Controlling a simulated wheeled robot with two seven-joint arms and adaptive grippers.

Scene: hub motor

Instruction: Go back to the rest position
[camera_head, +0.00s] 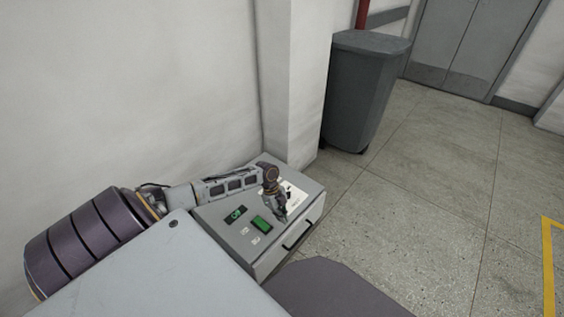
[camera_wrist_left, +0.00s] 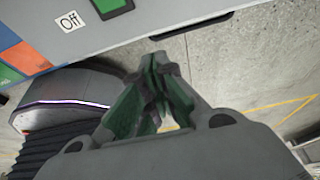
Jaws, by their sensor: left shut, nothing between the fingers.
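My left arm reaches in from the left in the head view, over a grey control box (camera_head: 288,249). My left gripper (camera_head: 282,216) points down near the box's front right part, beside a green button (camera_head: 261,223). In the left wrist view the left gripper (camera_wrist_left: 160,62) is shut, its fingertips together with nothing between them. The wrist view also shows the box's edge with an "Off" label (camera_wrist_left: 69,21) and part of a green switch (camera_wrist_left: 110,7). My right gripper does not show.
A white wall and pillar (camera_head: 291,80) stand close behind the box. A dark grey bin (camera_head: 362,90) stands beyond the pillar. The tiled floor (camera_head: 440,210) to the right is free, with a yellow line (camera_head: 548,270) at its edge. Grey doors (camera_head: 470,45) are at the back.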

